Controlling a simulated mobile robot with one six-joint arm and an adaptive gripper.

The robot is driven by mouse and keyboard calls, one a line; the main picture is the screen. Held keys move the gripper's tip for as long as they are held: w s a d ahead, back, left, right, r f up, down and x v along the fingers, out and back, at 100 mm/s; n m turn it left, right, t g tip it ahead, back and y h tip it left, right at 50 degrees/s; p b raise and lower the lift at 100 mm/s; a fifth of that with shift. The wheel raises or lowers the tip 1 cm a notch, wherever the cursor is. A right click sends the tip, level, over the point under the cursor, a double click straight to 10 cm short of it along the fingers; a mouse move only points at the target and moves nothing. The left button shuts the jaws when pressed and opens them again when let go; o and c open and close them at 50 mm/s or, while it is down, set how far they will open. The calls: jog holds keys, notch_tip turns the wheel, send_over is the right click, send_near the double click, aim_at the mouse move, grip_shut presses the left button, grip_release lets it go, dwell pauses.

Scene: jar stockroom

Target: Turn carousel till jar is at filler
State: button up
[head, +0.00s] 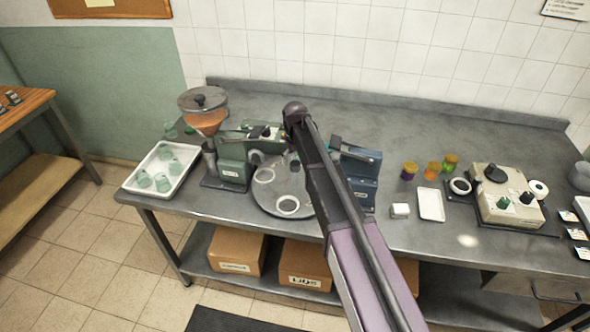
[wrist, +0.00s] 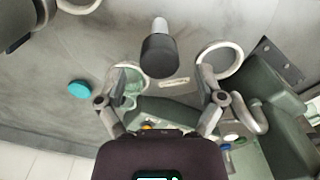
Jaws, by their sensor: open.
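The carousel (head: 268,200) is a grey disc with white ring holders, beside the green filler (head: 233,155) with its orange-filled hopper. My arm hides its right part and my gripper in the head view. In the wrist view my gripper (wrist: 160,78) is open, its fingers either side of a dark peg with a pale end (wrist: 160,58) over the carousel (wrist: 190,25); contact cannot be told. A pale green glass jar (wrist: 132,88) shows in a ring by the left finger, partly hidden. Another ring (wrist: 237,60), at the right finger, looks empty. The filler's green body (wrist: 262,125) is at right.
A white tray (head: 135,186) with several pale green jars stands left of the filler. A blue machine (head: 362,165) stands right of the carousel. Several coloured jars (head: 432,170), a white tray (head: 431,205) and a cream machine (head: 503,203) are farther right. A teal lid (wrist: 79,90) lies at left.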

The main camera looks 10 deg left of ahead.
aim_at(295, 174)
jog(key=shift+f+b, duration=1.05)
jog(key=shift+f, duration=0.35)
grip_shut()
